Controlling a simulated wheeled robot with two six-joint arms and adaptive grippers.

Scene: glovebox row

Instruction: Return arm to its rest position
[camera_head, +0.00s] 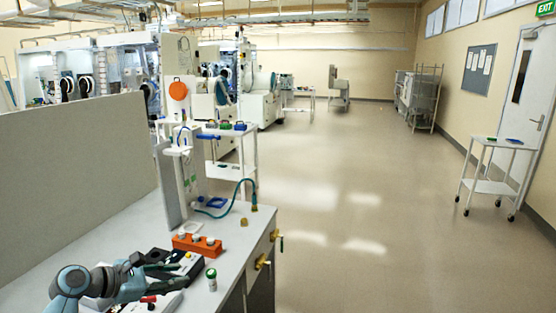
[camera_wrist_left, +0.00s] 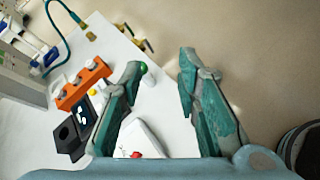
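My left arm comes in from the lower left of the head view, over the counter. Its gripper (camera_head: 183,274) is low in that view. In the left wrist view the gripper (camera_wrist_left: 164,68) has its two fingers spread well apart, with nothing held between them. My right arm and gripper are not in view.
An orange block (camera_head: 197,244) with white caps stands beyond the gripper; it also shows in the wrist view (camera_wrist_left: 82,84). A grey partition (camera_head: 75,180) borders the counter (camera_head: 232,262). A teal hose (camera_head: 238,199) lies farther back. Open floor (camera_head: 350,240) is to the right.

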